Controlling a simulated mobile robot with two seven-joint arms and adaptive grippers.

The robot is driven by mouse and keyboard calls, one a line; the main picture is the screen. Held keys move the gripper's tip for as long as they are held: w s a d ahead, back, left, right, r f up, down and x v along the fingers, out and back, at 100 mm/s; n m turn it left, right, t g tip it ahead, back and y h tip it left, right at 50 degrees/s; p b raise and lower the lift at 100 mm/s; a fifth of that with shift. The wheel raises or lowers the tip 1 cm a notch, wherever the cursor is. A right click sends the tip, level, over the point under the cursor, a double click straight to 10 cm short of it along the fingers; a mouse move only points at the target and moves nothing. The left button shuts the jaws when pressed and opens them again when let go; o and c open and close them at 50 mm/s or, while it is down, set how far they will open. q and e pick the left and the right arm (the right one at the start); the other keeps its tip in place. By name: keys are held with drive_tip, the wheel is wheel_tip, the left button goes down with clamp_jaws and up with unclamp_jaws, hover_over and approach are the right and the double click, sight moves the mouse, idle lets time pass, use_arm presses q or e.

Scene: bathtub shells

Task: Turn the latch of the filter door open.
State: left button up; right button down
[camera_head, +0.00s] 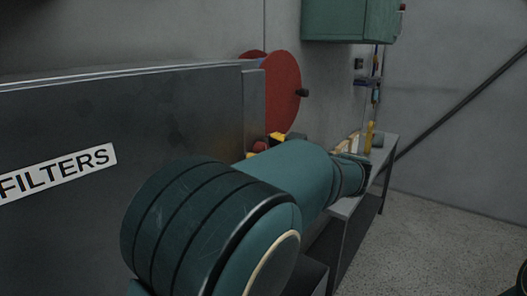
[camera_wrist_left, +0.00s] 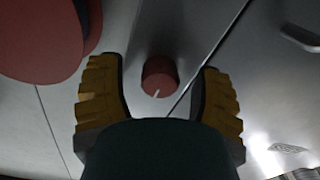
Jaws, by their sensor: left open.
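The filter door (camera_head: 200,110) is a dark grey metal panel with a white label reading FILTERS, filling the left of the head view. The latch (camera_wrist_left: 158,75) is a short red round knob with a white mark, seen in the wrist view beside a dark seam. My left gripper (camera_head: 268,142) has yellow ridged fingers. It is open, with one finger on each side of the latch in the wrist view; contact cannot be told. In the head view my teal arm hides much of the area below the gripper. My right gripper is not in view.
A red disc (camera_head: 283,88) with a dark handle stands close beyond the gripper. A teal box (camera_head: 348,20) hangs on the wall above. A grey bench (camera_head: 346,205) with small items runs along the wall. Open floor (camera_head: 425,245) lies to the right.

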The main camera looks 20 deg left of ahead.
use_arm(q)
clamp_jaws()
